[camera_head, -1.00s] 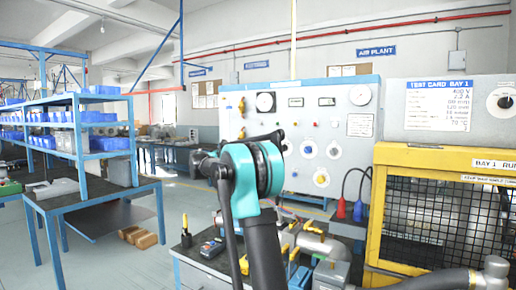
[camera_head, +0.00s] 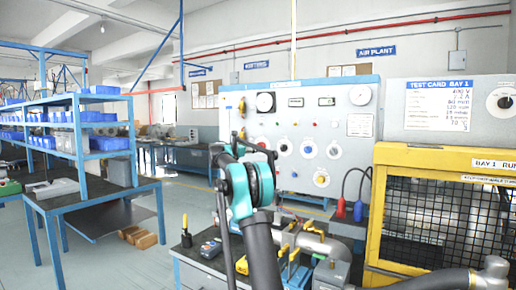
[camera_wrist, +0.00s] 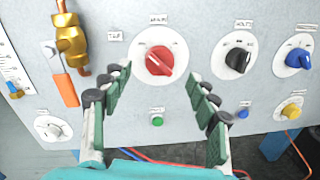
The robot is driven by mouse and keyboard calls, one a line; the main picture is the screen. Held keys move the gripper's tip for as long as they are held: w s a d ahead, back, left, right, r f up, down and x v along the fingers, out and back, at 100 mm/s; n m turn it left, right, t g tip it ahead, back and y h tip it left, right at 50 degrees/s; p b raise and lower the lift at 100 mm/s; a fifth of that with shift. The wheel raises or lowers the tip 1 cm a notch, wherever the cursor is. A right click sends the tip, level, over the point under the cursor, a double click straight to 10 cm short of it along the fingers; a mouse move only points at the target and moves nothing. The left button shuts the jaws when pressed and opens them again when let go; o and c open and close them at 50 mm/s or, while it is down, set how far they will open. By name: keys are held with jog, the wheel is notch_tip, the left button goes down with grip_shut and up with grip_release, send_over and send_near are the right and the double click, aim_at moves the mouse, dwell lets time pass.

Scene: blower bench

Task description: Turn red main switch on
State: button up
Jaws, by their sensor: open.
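The red switch (camera_wrist: 159,61) is a round red knob on a white dial plate, upper middle of the wrist view. Its pale pointer mark slants to the lower right. My gripper (camera_wrist: 159,76) is open, with its green-padded fingers on either side of the knob, tips near its left and right. The wrist view does not settle whether they touch it. In the head view my gripper (camera_head: 240,142) is raised before the pale control panel (camera_head: 350,178); I cannot pick out the red knob for certain there.
Beside the red switch are a black knob (camera_wrist: 238,60) and a blue knob (camera_wrist: 298,58). Below are a green button (camera_wrist: 157,121) and a yellow knob (camera_wrist: 291,111). An orange-handled brass valve (camera_wrist: 72,45) is left. A yellow cage (camera_head: 400,158) stands right.

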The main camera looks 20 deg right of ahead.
aim_at(258, 146)
jog(key=shift+x, duration=2.65)
jog(key=shift+c, duration=0.4)
jog(key=c, duration=1.1)
